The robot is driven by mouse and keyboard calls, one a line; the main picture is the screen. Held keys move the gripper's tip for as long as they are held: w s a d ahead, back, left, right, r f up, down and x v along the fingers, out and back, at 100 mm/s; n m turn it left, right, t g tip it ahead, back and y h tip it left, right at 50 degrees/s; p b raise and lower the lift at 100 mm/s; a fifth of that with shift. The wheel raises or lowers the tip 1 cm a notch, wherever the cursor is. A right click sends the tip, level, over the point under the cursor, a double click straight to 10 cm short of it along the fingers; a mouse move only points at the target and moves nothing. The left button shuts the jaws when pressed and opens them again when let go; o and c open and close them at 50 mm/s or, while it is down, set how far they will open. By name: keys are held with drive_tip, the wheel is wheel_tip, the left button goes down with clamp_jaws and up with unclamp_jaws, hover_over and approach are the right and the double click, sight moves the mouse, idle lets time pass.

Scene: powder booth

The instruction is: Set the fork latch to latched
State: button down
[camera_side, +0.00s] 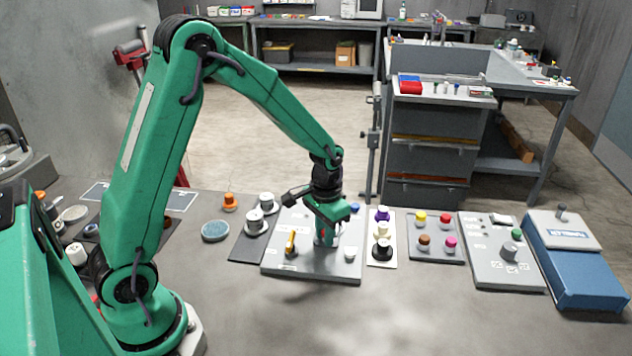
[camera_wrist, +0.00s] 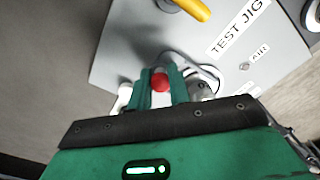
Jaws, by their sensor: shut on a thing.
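My gripper (camera_side: 325,238) reaches down over the light grey test jig panel (camera_side: 275,263) in the side view. In the wrist view its green fingers (camera_wrist: 161,88) are shut on a red rounded knob (camera_wrist: 160,80), which seems to be the handle of the fork latch. A pale curved metal piece (camera_wrist: 207,72) shows just beyond the fingers. The fingers hide most of the latch, so I cannot tell its position. The panel, labelled TEST JIG, also fills much of the wrist view (camera_wrist: 130,50).
A yellow handle (camera_side: 291,243) stands left of my gripper on the panel, and a white knob (camera_side: 350,253) stands right. A strip with purple, cream and black knobs (camera_side: 382,246) lies right of the panel. A button board (camera_side: 436,241) and a blue box (camera_side: 575,270) lie farther right.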

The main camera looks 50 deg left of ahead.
drive_tip(key=shift+w+a, duration=0.45)
drive_tip(key=shift+w, duration=0.05)
drive_tip(key=c, duration=1.3)
unclamp_jaws()
drive_tip(key=shift+r, duration=0.15)
wheel_tip(320, 180, up, 8)
drive_tip(key=shift+f, duration=0.2)
drive_tip(key=shift+s+r, duration=0.1)
